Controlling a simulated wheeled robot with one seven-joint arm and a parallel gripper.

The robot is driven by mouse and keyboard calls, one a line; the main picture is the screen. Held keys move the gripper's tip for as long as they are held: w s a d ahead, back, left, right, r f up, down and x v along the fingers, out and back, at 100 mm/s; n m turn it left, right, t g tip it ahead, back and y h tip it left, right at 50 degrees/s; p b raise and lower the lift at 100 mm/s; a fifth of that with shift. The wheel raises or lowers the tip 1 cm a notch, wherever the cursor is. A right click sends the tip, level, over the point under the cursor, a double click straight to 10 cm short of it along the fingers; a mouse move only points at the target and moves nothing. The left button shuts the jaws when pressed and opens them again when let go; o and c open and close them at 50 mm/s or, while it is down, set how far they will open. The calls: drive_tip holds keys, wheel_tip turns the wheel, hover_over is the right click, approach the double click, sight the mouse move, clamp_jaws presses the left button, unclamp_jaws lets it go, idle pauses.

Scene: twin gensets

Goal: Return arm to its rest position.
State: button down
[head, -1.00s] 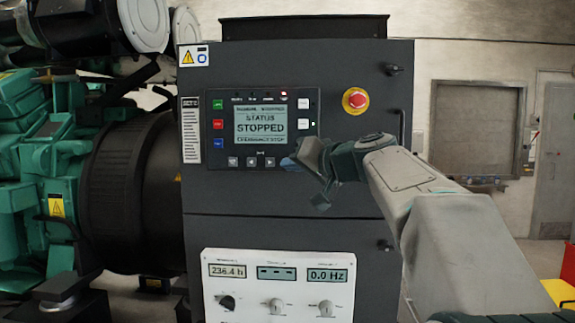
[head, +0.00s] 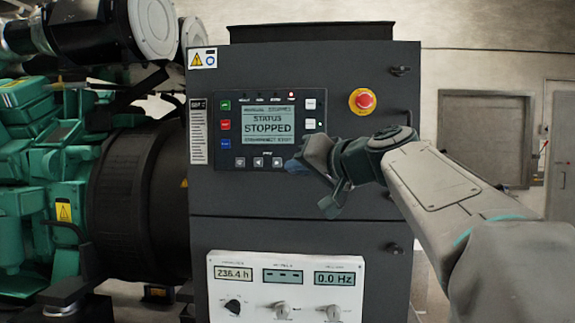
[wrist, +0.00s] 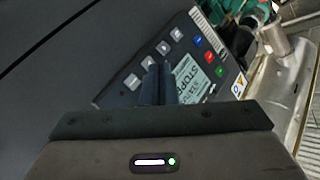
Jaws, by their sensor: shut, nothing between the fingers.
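My gripper (head: 296,165) is in front of the dark genset control cabinet, near the lower right corner of the control panel (head: 270,128). In the wrist view its two fingers (wrist: 159,84) are together with nothing between them, over the panel's buttons and screen. My arm reaches in from the right and is bent at the wrist. The panel screen reads "STATUS STOPPED". I cannot tell from the head view how far the fingertips are from the panel face.
A red emergency stop button (head: 362,101) on a yellow ring sits above my wrist. A white meter panel (head: 287,287) with knobs is below. The green engine (head: 45,170) stands at left. A grey door (head: 560,150) and wall lie at right.

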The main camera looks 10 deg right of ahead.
drive_tip(key=s+f+g+h, duration=0.2)
drive_tip(key=s+f+g, duration=0.2)
drive_tip(key=s+f, duration=0.4)
drive_tip(key=s+f+n+g+h, duration=0.1)
drive_tip(key=s+f+g+h, duration=0.2)
drive_tip(key=s+f, duration=0.5)
drive_tip(key=s+f+n+g+h, duration=0.1)
drive_tip(key=s+f+g, duration=0.3)
drive_tip(key=f, duration=2.2)
drive_tip(key=s+h, duration=0.1)
drive_tip(key=s, duration=0.3)
drive_tip(key=shift+s+a+f+g, duration=0.15)
drive_tip(key=shift+s+f+g, duration=0.15)
drive_tip(key=shift+f, duration=0.05)
